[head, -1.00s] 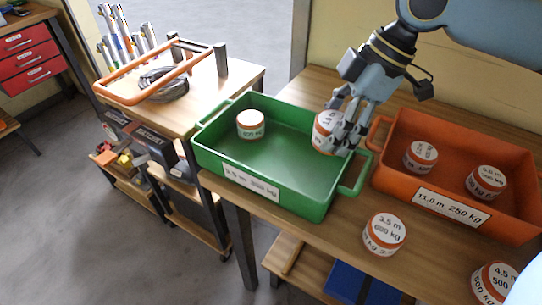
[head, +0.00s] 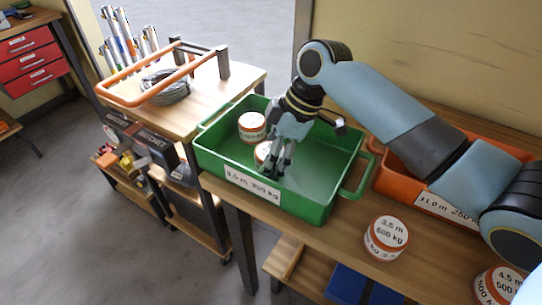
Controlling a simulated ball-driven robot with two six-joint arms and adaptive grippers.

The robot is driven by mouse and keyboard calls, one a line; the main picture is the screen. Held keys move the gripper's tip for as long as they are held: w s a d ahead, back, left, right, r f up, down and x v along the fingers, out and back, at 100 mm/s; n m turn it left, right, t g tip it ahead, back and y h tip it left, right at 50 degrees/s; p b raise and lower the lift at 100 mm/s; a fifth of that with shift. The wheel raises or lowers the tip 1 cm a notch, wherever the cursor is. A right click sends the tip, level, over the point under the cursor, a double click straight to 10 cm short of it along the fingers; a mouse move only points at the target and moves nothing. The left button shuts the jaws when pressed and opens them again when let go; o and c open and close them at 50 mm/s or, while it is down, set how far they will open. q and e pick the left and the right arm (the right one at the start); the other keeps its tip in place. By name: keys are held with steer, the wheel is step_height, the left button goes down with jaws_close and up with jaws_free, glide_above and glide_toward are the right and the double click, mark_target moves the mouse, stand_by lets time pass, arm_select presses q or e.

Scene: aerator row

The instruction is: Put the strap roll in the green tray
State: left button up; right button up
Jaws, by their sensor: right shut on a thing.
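The green tray (head: 331,207) stands on the wooden bench and has a white label on its front wall. One white and orange strap roll (head: 252,127) stands upright in its back left part. My right gripper (head: 274,168) reaches down inside the tray, shut on a second strap roll (head: 262,152). The fingers partly hide this roll, and I cannot tell whether it touches the tray floor. It is close in front of the first roll. My left gripper is not in view.
The orange tray (head: 436,206) is right of the green one, largely covered by my right arm. A strap roll labelled 3.5 m (head: 387,237) stands on the bench in front, another (head: 497,287) at bottom right. A trolley (head: 185,110) with an orange handle stands left.

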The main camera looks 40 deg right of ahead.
steer(key=shift+f, duration=0.5)
steer(key=shift+f, duration=0.1)
steer(key=o, duration=1)
steer(key=shift+o, duration=0.2)
steer(key=v, duration=1.2)
